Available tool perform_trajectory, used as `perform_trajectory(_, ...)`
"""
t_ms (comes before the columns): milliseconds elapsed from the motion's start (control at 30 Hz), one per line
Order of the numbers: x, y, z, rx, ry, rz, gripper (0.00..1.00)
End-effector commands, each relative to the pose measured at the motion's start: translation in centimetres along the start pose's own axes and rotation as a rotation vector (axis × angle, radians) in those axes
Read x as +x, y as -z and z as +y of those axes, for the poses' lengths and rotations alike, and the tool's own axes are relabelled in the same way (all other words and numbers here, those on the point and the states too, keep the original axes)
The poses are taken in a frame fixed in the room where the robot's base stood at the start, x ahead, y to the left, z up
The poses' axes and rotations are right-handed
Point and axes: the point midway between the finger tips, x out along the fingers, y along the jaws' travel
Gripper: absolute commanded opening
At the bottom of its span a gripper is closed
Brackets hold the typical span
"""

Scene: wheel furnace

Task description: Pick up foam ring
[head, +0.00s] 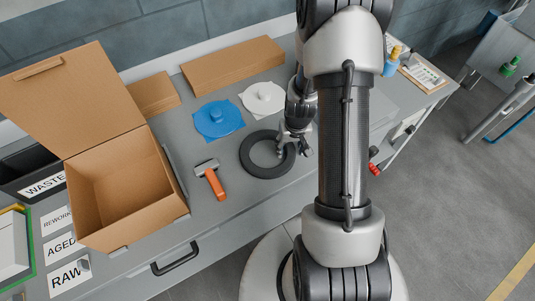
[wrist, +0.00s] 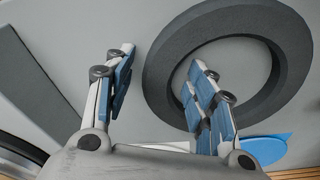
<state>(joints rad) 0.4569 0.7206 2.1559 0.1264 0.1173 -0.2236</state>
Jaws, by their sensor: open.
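The foam ring (head: 246,158) is dark grey and lies flat on the grey bench in the head view. My gripper (head: 294,147) is at the ring's right side, pointing down. In the wrist view the foam ring (wrist: 166,50) fills the upper right. My gripper (wrist: 160,62) is open there, with one finger outside the ring and the other over its hole. A stretch of the ring's band lies between the fingers. I cannot tell whether the fingertips reach down beside the band or hover just above it.
An orange-handled scraper (head: 214,181) lies left of the ring. A blue disc part (head: 218,120) and a white one (head: 263,100) lie behind. An open cardboard box (head: 120,195) stands further left, with flat cardboard (head: 232,66) at the back. The bench front edge is close.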

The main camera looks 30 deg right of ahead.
Motion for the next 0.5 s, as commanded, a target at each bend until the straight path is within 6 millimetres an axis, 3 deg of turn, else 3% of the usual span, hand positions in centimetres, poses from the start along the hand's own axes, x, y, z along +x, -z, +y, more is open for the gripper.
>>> perform_trajectory(100,-0.13,0.04,0.00,0.000,0.000,0.001,0.49)
perform_trajectory(500,-0.15,0.04,0.00,0.001,0.000,0.001,0.23)
